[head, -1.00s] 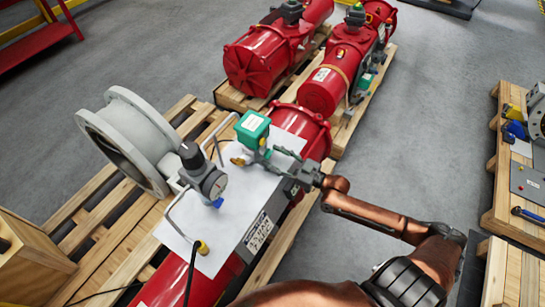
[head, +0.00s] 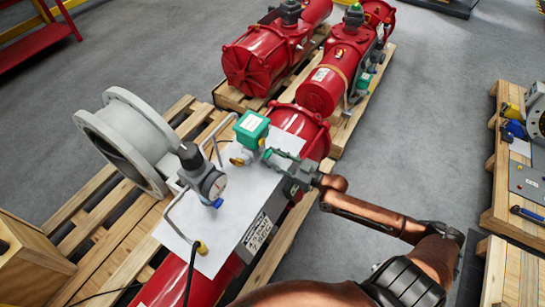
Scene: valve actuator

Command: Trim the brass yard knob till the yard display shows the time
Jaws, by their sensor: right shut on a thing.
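My right gripper (head: 279,164) reaches in from the right to the valve assembly on the red actuator (head: 205,285). It is shut, apparently on the brass yard knob, which the fingers hide. A green-topped box (head: 251,126) sits just left of and behind the fingers. A small brass-coloured fitting (head: 239,160) shows below that box. A small black-and-white panel (head: 258,232) with text lies on the actuator's near side; it seems to read a BAR value over "7 SEC", but is small and blurred. My left gripper is not in view.
A regulator with a round gauge (head: 213,185) and bent grey tubing stand left of my gripper. A grey flanged pipe (head: 128,140) rests on the wooden pallet (head: 85,235). More red actuators (head: 262,62) are behind.

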